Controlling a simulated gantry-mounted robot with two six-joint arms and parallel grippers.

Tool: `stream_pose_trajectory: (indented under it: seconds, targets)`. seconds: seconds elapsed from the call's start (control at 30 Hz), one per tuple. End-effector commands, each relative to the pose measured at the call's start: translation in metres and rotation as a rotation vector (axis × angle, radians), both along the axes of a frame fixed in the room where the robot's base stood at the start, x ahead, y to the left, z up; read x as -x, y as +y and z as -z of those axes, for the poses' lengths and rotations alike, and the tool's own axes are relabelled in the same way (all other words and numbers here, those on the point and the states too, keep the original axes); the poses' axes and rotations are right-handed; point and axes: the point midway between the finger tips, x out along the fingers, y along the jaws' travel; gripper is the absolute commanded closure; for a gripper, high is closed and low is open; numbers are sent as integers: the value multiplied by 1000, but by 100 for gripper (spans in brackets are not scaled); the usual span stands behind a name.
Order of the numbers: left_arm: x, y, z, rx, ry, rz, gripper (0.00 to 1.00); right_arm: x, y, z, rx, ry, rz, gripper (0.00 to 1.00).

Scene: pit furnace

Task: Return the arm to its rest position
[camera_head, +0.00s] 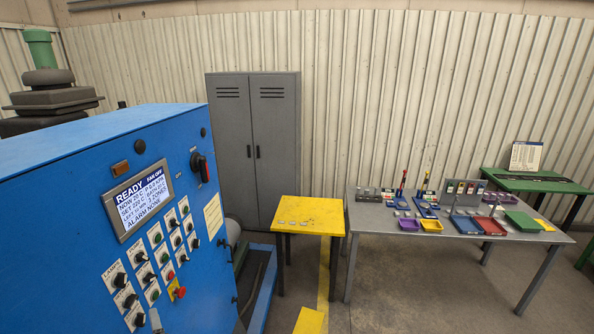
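Neither of my grippers can be made out in the head view. A small pale grey piece (155,319) shows at the bottom edge in front of the blue control cabinet (75,220); I cannot tell whether it is part of the panel or of an arm. The cabinet fills the left side. A large black and red rotary switch (200,167) sits at upper right.
A yellow table (310,205) with small pale pieces stands right of the cabinet. A grey table (385,222) with coloured trays and tools is farther right, a green bench (505,182) behind it. A grey locker (255,140) stands at the wall. Open floor lies at lower right.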

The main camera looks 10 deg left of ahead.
Motion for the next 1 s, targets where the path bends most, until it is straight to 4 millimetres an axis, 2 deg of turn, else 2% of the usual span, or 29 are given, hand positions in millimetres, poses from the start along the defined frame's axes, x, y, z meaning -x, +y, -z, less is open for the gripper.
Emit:
stream_pose_trajectory:
  seconds: [0.03,0.07,0.17,0.2,0.27,0.3,0.37,0.4,0.47,0.5,0.6,0.7,0.77,0.87,1.0]
  targets:
    - [-12,-8,-33,10,-76,17,22,0,0,0,0,0,0,50]
    - [-17,-13,-54,23,-128,30,22,0,0,0,0,0,0,50]
    - [-32,-38,-137,116,-355,94,22,0,0,0,0,0,0,50]
    - [-34,-49,-172,171,-459,124,22,0,0,0,0,0,0,50]
    - [-31,-66,-222,267,-618,178,22,0,0,0,0,0,0,50]
    - [-26,-78,-256,339,-725,221,22,0,0,0,0,0,0,50]
    - [-13,-96,-305,454,-884,294,22,0,0,0,0,0,0,50]
    - [-1,-107,-337,536,-986,349,22,0,0,0,0,0,0,50]
    - [22,-125,-382,670,-1133,445,22,0,0,0,0,0,0,50]
    - [41,-136,-410,764,-1224,517,22,0,0,0,0,0,0,50]
    - [94,-163,-466,1012,-1406,714,22,0,0,0,0,0,0,50]
    - [145,-184,-499,1268,-1503,906,22,0,0,0,0,0,0,50]
    - [164,-195,-507,1437,-1509,996,22,0,0,0,0,0,0,50]
    - [164,-199,-507,1589,-1490,1013,22,0,0,0,0,0,0,50]
    - [163,-199,-506,1625,-1490,1009,22,0,0,0,0,0,0,50]
